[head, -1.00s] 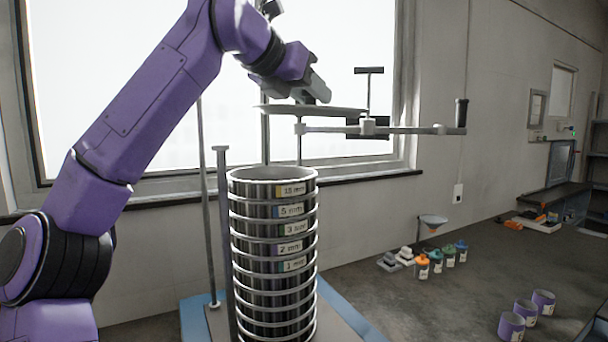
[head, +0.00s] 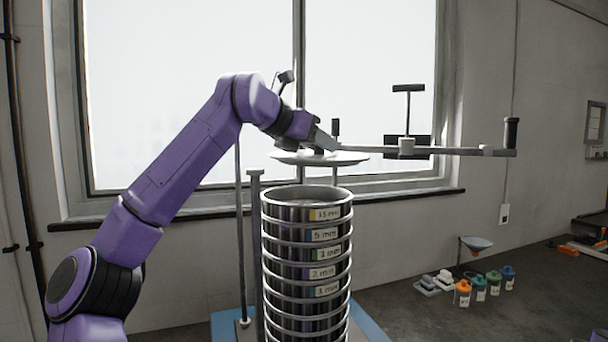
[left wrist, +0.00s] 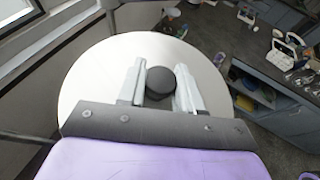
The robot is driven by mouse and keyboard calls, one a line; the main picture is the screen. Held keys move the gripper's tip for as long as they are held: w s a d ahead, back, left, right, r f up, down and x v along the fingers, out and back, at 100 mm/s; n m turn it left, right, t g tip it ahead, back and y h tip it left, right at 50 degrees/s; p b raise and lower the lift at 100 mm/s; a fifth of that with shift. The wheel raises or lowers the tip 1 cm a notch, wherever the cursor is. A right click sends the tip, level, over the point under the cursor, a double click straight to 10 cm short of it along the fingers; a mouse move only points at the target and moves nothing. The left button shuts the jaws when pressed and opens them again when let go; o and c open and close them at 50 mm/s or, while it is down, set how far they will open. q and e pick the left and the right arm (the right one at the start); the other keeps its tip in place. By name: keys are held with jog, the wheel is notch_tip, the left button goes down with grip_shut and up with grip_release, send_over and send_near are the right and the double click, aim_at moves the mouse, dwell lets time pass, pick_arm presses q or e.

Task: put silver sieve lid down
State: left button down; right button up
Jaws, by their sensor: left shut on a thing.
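The silver sieve lid (head: 290,158) is a thin round disc, held roughly level above the sieve stack (head: 306,265). In the left wrist view the lid (left wrist: 95,85) fills the middle, with a dark round knob (left wrist: 160,82) between the two fingers. My left gripper (head: 322,146) is shut on this knob; it also shows in the left wrist view (left wrist: 160,92). The stack is a tall column of metal sieves with mm labels and an open top. A gap shows between the lid and the stack's rim. My right gripper is not in view.
A clamp bar (head: 440,151) with a T-handle extends right at about lid height, close to my left gripper. Upright rods (head: 254,240) stand beside the stack on a blue-edged base. Small bottles (head: 462,293) and a funnel (head: 475,243) are on the bench at right.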

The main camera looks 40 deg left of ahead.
pick_arm(q)
jog(key=a+f, duration=0.2)
jog(key=f, duration=0.1)
jog(key=a+f, duration=0.1)
jog(key=shift+w+a+f+p, duration=0.25)
jog(key=shift+w+a+p, duration=0.1)
jog(key=shift+w+a, duration=0.05)
notch_tip(320, 180, down, 3)
jog(key=shift+r, duration=0.1)
jog(key=shift+a+f, duration=0.15)
jog(key=shift+f, duration=0.15)
jog(key=shift+f, duration=0.1)
jog(key=c, duration=1.1)
grip_release()
jog(key=o, duration=0.4)
